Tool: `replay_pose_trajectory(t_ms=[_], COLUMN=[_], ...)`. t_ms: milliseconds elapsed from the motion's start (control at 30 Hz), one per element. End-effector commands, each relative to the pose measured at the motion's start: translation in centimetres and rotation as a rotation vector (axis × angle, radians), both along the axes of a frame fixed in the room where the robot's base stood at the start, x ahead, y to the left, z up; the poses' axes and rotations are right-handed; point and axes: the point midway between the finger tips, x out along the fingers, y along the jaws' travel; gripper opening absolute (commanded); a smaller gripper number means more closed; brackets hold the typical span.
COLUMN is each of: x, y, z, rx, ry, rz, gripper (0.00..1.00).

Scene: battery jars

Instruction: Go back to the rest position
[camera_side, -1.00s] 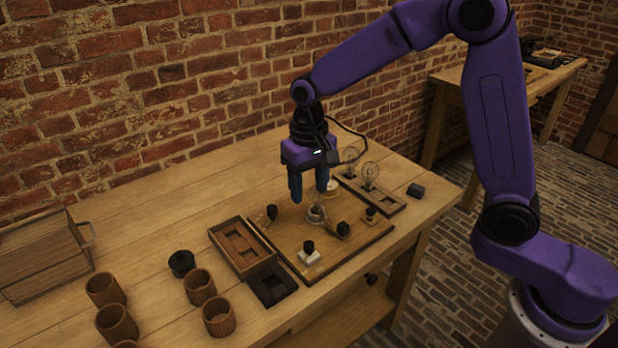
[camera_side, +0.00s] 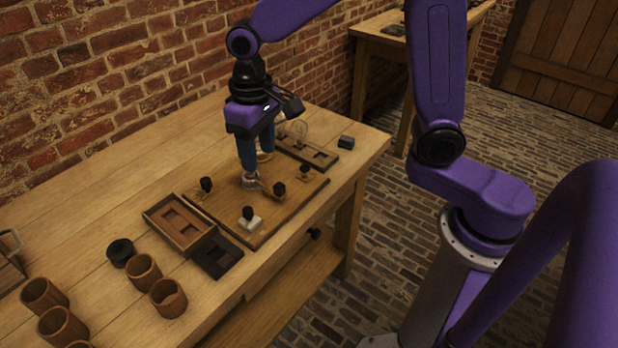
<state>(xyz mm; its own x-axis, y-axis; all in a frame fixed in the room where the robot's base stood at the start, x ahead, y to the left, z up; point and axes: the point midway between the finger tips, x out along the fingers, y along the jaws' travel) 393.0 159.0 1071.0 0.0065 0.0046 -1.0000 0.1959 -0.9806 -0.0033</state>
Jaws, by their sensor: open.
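My gripper (camera_side: 257,165) hangs fingers down over the middle of a wooden board (camera_side: 262,228) on the workbench. Its two blue fingers are apart, with nothing visible between them. The near fingertip is just above, or in front of, a small pale round holder (camera_side: 250,182) on the board. I cannot tell whether they touch. A round tan piece behind the fingers is partly hidden. Several black-knobbed parts stand on the board, among them one on a white base (camera_side: 249,218) and a dark one (camera_side: 279,188) right of the holder.
A bulb (camera_side: 299,131) stands in a wooden rack (camera_side: 318,156) behind the board. A tray (camera_side: 180,222), a dark tray (camera_side: 216,256), a black lid (camera_side: 120,252) and several wooden cups (camera_side: 144,274) stand left. The back-left tabletop is clear. A brick wall (camera_side: 130,75) rises behind.

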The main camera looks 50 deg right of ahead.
Motion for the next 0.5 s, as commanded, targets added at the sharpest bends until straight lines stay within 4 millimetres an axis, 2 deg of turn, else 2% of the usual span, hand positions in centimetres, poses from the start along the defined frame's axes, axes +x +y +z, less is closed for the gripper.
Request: replay_pose_trajectory(t_ms=[500], x=[-11.3], y=[-4.3], z=[0.8], rx=[0.006], ry=[-0.011], rz=[0.454], gripper=[0.53])
